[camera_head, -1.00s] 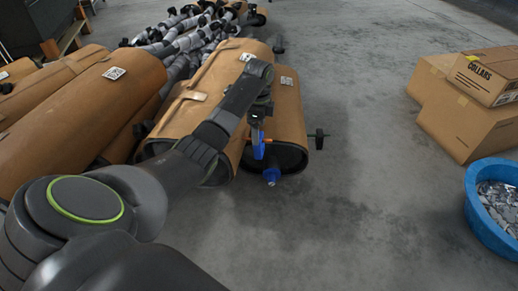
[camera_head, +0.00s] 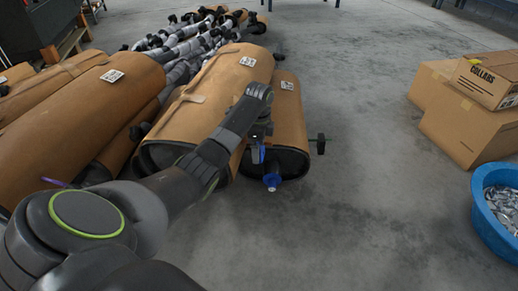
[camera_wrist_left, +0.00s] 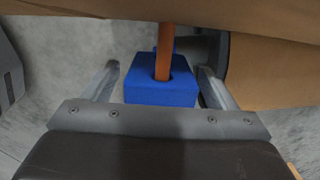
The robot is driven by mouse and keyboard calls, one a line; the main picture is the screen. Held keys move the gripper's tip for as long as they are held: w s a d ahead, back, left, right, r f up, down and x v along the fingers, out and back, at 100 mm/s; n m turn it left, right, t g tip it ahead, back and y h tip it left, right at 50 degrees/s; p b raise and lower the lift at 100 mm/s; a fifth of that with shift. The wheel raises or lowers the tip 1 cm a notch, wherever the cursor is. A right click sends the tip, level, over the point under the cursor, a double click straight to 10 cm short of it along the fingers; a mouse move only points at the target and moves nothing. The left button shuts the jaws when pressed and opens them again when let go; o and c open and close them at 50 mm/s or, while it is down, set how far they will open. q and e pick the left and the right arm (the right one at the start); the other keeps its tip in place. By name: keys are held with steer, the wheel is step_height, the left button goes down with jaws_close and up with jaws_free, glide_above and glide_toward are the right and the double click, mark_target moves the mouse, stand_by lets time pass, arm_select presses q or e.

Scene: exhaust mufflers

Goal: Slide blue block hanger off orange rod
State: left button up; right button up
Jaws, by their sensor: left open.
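In the left wrist view, the blue block hanger (camera_wrist_left: 160,92) sits on the orange rod (camera_wrist_left: 165,52), which enters a hole in it. My left gripper (camera_wrist_left: 160,84) is open, with one metal finger on each side of the block. Small gaps appear between the block and the fingers, so it does not look clamped. In the head view, my left gripper (camera_head: 260,152) is at the near end of a brown muffler (camera_head: 288,115), with blue parts there partly covered by my arm. The orange rod is hard to make out there. My right gripper is not in view.
Another blue piece (camera_head: 272,180) is low at the muffler's end. A rod with a dark knob (camera_head: 320,144) sticks out to the right. More mufflers (camera_head: 90,110) lie left. Boxes (camera_head: 465,130) and a blue tub (camera_head: 483,210) stand right. The middle floor is clear.

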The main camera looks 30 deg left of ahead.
arm_select(q)
steer(key=shift+f, duration=0.2)
steer(key=c, duration=1.1)
steer(key=shift+r+p, duration=0.2)
steer(key=shift+p, duration=0.65)
steer(key=shift+d, duration=0.1)
steer(key=shift+w+d+p, duration=0.4)
steer(key=shift+w+d, duration=0.15)
steer(key=shift+d, duration=0.8)
steer(key=shift+w+d+p, duration=0.45)
steer(key=shift+w+d, duration=0.1)
steer(key=shift+d, duration=0.85)
steer(key=shift+w+d+p, duration=0.4)
steer(key=shift+w+d, duration=0.15)
steer(key=shift+d, duration=0.8)
